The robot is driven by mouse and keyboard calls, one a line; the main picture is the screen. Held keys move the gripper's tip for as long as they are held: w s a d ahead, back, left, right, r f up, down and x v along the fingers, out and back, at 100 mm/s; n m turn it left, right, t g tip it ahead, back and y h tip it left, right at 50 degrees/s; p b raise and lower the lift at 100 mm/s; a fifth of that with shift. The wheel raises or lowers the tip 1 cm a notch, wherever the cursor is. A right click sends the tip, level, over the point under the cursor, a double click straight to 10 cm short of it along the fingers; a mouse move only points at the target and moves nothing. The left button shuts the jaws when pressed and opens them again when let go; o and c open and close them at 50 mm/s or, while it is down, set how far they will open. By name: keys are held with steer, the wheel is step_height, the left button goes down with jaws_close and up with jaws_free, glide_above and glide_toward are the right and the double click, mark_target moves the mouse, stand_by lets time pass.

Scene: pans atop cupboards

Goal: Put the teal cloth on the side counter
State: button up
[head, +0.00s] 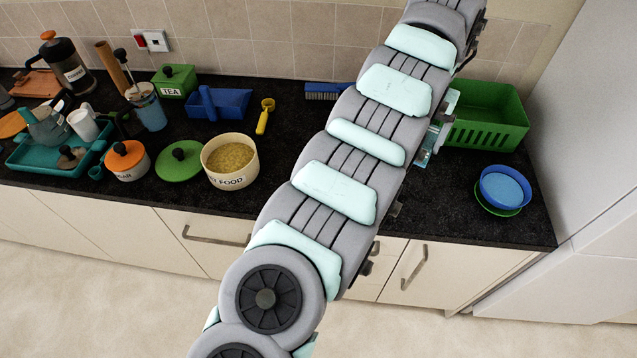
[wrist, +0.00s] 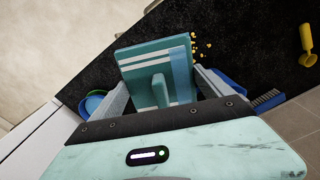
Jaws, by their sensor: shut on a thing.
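The teal cloth (wrist: 148,82), with white and darker stripes, is in the middle of the wrist view. It has a raised fold near its centre. My gripper (wrist: 160,92) is shut on it, with one pale finger at each side. The cloth is over the dark counter; I cannot tell whether it touches the top. In the head view my arm hides most of the gripper and cloth. The dark counter (head: 445,210) runs along the wall.
A green crate (head: 487,125) stands at the back right, and a blue bowl (head: 503,187) sits near the right end. A pet food tin (head: 230,163) and blue dustpan (head: 222,103) are left of my arm. Yellow crumbs (wrist: 203,45) lie beside the cloth.

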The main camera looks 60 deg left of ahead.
steer(key=s+a+f+n+b, duration=0.3)
steer(key=s+a+n, duration=0.1)
steer(key=s+a, duration=1.55)
steer(key=f, duration=0.6)
steer(key=f+b, duration=0.1)
steer(key=f, duration=0.6)
steer(key=a+f+b, duration=0.1)
steer(key=f, duration=0.5)
steer(key=shift+s+a+f, duration=0.1)
steer(key=shift+f, duration=0.25)
steer(key=shift+f, duration=0.1)
steer(key=o, duration=1.4)
steer(key=shift+c, duration=0.2)
step_height(320, 180, up, 12)
steer(key=b, duration=0.1)
